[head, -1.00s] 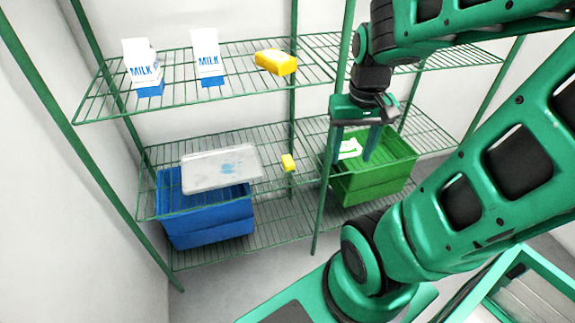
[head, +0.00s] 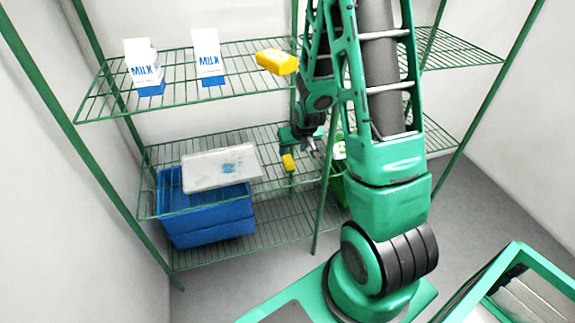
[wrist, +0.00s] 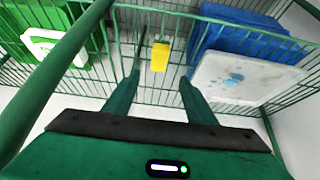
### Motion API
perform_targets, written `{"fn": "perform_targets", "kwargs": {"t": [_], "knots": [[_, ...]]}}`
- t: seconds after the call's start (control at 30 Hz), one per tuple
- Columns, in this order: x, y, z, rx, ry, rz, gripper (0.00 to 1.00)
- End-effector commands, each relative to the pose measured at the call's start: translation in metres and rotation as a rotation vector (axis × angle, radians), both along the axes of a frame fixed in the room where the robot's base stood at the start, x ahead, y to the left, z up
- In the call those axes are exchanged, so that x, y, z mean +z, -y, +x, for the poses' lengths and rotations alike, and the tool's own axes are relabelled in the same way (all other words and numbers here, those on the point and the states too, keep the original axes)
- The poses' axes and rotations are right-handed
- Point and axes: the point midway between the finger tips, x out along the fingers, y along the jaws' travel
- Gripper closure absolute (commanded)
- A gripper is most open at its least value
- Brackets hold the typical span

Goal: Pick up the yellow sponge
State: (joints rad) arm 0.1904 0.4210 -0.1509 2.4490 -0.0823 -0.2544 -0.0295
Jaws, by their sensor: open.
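My gripper (wrist: 159,80) is open and empty, with one green finger to each side of the sponge's line. In the head view my gripper (head: 300,146) is at the middle shelf level, close beside the sponge, and my arm partly hides it. I cannot tell the exact distance left between fingertips and sponge.
A white tray with blue stains (head: 218,167) lies left of the sponge, above a blue crate (head: 205,222). A green shelf post (head: 324,190) stands just right. The top shelf holds two milk cartons (head: 143,68) (head: 208,57) and a larger yellow block (head: 277,61). A green crate (wrist: 30,22) is mostly hidden by my arm.

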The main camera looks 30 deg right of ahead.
Motion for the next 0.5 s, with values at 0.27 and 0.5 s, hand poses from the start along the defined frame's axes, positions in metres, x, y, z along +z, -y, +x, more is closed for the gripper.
{"fn": "perform_targets", "kwargs": {"t": [0.27,0.5], "knots": [[-0.029,0.004,0.014,0.000,0.000,0.001,0.49],[-0.047,0.008,0.025,0.000,0.001,0.001,0.49]]}}
